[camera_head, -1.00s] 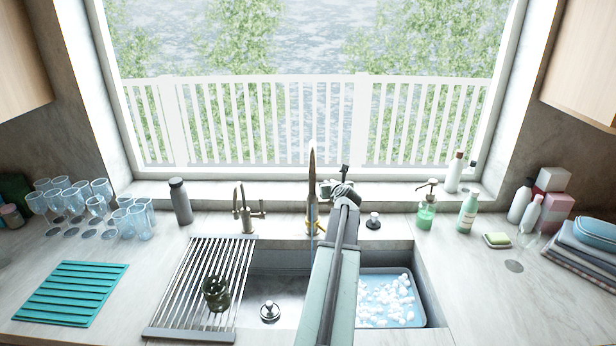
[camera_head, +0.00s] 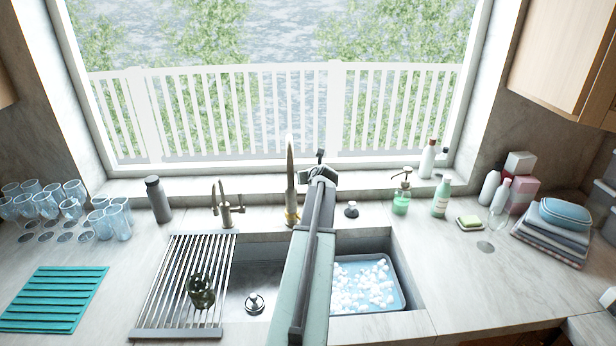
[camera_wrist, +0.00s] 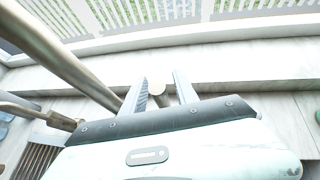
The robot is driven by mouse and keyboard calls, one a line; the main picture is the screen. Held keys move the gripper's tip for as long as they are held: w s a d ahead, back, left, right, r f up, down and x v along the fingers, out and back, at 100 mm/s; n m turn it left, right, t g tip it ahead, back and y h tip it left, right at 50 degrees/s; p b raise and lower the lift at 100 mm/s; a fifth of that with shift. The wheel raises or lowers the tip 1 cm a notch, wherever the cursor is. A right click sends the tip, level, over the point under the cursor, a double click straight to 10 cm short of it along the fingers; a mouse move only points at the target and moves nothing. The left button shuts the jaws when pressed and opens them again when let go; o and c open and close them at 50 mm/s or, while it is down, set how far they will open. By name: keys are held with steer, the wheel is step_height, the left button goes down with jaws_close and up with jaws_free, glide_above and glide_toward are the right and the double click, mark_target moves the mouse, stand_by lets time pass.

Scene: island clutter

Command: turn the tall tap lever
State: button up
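The tall tap (camera_head: 290,185) is a bronze upright pipe behind the sink. In the wrist view its thick pipe (camera_wrist: 75,62) slants across the left side. A rounded, pale-ended piece, seemingly the tall tap's lever (camera_wrist: 157,87), shows between my fingers; its lower part is hidden by my gripper body. My gripper (camera_wrist: 160,92) is open, with one finger on each side of this piece. I cannot tell whether either finger touches it. In the head view my gripper (camera_head: 321,177) is just right of the tall tap, and my arm hides the lever.
A smaller tap (camera_head: 226,208) stands to the left, with a dark bottle (camera_head: 158,200) beyond it. A drying rack (camera_head: 172,285) covers the left basin part. A soap dispenser (camera_head: 401,198) and bottles stand right. The window sill (camera_head: 240,186) runs behind the taps.

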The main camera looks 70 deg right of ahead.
steer(key=shift+s, duration=0.1)
steer(key=p+v, duration=0.4)
steer(key=v, duration=0.3)
steer(key=shift+s+a+r, duration=0.2)
steer(key=shift+a, duration=0.05)
